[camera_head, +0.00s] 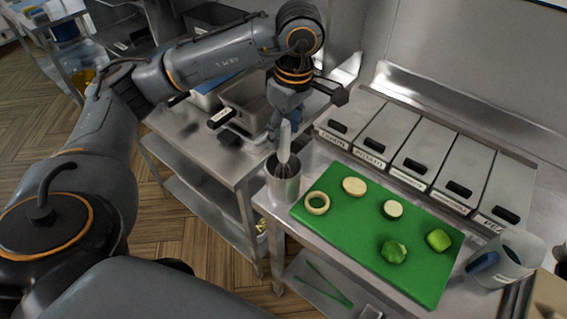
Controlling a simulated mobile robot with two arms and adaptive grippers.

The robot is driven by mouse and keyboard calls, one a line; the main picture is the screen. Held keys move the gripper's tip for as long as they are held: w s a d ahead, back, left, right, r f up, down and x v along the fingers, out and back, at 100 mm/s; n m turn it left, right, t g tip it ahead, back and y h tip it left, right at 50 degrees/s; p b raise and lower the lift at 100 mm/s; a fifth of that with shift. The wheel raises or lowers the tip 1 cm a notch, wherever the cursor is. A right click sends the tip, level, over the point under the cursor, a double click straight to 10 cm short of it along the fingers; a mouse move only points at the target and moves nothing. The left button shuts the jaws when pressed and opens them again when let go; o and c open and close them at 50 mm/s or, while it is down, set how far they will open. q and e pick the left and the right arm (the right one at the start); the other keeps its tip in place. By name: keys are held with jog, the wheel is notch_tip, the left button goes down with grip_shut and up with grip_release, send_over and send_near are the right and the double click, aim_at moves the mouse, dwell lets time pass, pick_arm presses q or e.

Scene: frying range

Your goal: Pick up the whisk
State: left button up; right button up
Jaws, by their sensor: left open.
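The whisk (284,143) stands nearly upright, pale handle up, in a metal cup (284,186) at the left end of the counter. Its wires are down inside the cup and mostly hidden. My left gripper (290,112) is open and points down, right at the top of the whisk handle. I cannot tell from this view whether the handle top is between its fingers or just below them. My right gripper is not in view.
A green cutting board (350,230) with cut vegetable pieces lies right of the cup. Lidded containers (428,152) line the back. A clear jug (506,258) stands at the right. A lower steel table (195,138) with containers stands to the left.

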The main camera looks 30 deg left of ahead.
aim_at(282, 144)
pick_arm(q)
jog(key=f+p, duration=0.1)
jog(key=f, duration=0.1)
jog(key=a+f+p, duration=0.1)
jog(key=f, duration=0.1)
jog(key=shift+f, duration=0.45)
grip_shut()
